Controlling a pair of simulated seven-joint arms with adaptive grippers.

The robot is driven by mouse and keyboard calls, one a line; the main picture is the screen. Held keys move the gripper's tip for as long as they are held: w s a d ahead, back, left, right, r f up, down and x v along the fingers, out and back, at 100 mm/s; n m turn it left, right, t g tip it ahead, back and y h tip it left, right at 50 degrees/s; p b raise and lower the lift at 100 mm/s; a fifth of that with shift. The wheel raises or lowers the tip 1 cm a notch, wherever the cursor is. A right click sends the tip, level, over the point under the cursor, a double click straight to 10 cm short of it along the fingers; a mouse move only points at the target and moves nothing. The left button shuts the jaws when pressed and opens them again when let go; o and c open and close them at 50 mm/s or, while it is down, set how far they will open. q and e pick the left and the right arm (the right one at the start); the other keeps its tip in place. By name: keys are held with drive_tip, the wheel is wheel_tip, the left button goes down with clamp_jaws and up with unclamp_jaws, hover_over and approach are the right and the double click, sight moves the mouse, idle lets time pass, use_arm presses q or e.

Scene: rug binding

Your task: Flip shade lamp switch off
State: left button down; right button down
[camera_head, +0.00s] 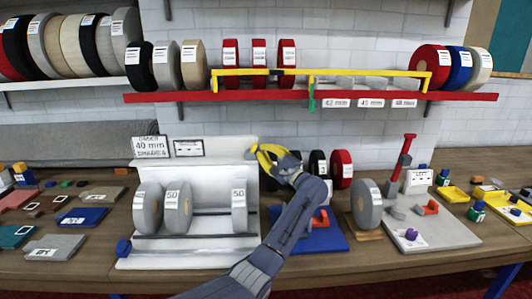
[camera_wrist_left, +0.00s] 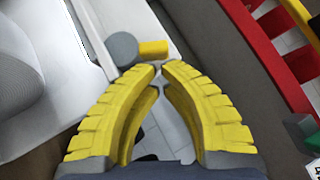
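A small switch-like part, a grey round knob (camera_wrist_left: 122,47) with a yellow stub (camera_wrist_left: 153,48), shows just past my fingertips in the left wrist view. In the head view, its grey end (camera_head: 250,154) sits at the upper right edge of the white stand (camera_head: 215,160). My left gripper (camera_head: 258,151) reaches up to it from the lower right. In the wrist view, my left gripper's yellow fingertips (camera_wrist_left: 159,69) come together with nothing seen between them, close to the yellow stub. I cannot tell whether they touch it. No lamp shade is clearly recognisable. My right gripper is not seen.
Grey rolls (camera_head: 148,208) stand on the white stand. A red shelf (camera_head: 310,96) with rolls and a yellow rail (camera_head: 390,73) runs above. A grey board (camera_head: 440,232) with a red post is to the right. Flat samples (camera_head: 83,217) lie at the left.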

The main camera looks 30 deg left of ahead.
use_arm(q)
drive_tip(key=shift+s+a+r+n+g+h, duration=0.1)
drive_tip(key=shift+r+n+g+h, duration=0.25)
drive_tip(key=shift+n, duration=0.3)
drive_tip(key=shift+s+a+r+n+g+h, duration=0.15)
drive_tip(key=shift+r+n+h, duration=0.15)
drive_tip(key=shift+n+h, duration=0.25)
drive_tip(key=shift+s+a+r+n+g+h, duration=0.1)
drive_tip(key=shift+a+r+n+g+h, duration=0.2)
drive_tip(key=shift+n+h, duration=0.45)
drive_tip(key=shift+s+r+n, duration=0.1)
drive_tip(key=shift+r+n, duration=0.1)
drive_tip(key=shift+n, duration=0.25)
drive_tip(key=shift+s+a+r+h, duration=0.15)
drive_tip(key=shift+a+r+h, duration=0.05)
drive_tip(key=shift+a+h, duration=0.1)
idle(2.1)
drive_tip(key=shift+w+d+r, duration=0.3)
drive_tip(key=shift+w+d, duration=0.05)
drive_tip(key=shift+d, duration=0.1)
approach(256, 143)
wheel_tip(256, 143, up, 4)
drive_tip(key=w+d, duration=0.2)
drive_tip(key=shift+s+d, duration=0.25)
drive_tip(key=shift+d, duration=0.5)
